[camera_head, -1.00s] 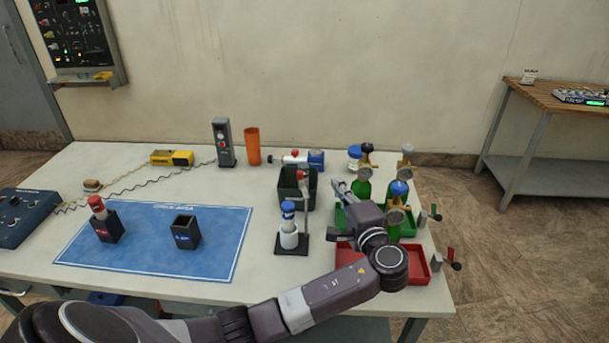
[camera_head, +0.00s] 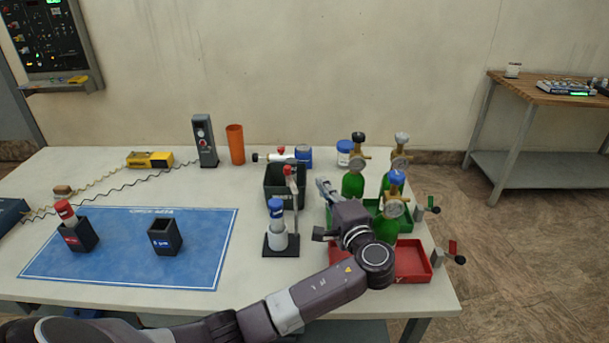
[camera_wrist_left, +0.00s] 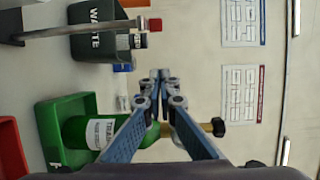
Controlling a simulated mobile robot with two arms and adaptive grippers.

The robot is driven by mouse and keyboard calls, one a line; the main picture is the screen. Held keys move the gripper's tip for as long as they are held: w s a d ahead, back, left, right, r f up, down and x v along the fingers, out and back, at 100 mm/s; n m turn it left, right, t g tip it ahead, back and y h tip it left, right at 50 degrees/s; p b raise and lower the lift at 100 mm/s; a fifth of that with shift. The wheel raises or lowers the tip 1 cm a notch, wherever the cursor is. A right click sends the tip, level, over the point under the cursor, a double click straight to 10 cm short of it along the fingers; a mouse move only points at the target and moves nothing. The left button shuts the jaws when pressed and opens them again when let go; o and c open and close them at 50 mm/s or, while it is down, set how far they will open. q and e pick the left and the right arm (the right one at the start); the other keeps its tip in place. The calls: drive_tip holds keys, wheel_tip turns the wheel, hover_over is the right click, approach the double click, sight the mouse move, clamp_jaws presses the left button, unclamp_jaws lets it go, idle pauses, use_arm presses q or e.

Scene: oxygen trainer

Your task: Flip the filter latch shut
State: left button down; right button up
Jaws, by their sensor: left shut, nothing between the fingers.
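The filter stand has a black base (camera_head: 282,250) holding a white filter (camera_head: 278,240) with a blue top. A thin grey post or lever rises beside it with a red tip (camera_head: 289,169); I cannot tell the latch's exact position. In the left wrist view the grey bar runs across the upper left to a red end (camera_wrist_left: 155,24). My left gripper (camera_head: 324,187) is to the right of the stand, close to the green cylinders and apart from the red tip. Its fingertips (camera_wrist_left: 160,75) are together and empty. My right gripper is not in view.
A black waste bin (camera_head: 284,187) stands behind the filter stand. Green cylinders (camera_head: 353,185) with brass valves stand in a green tray (camera_head: 337,216), with a red tray (camera_head: 412,262) in front. The blue mat (camera_head: 120,262) with two small holders lies left.

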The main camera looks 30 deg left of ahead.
sight(291, 179)
use_arm(q)
drive_tip(key=w+a+p, duration=0.2)
drive_tip(key=a+p, duration=0.2)
drive_tip(key=a, duration=0.5)
drive_tip(key=shift+w+f, duration=0.1)
drive_tip(key=shift+w, duration=0.05)
drive_tip(key=shift+a, duration=0.1)
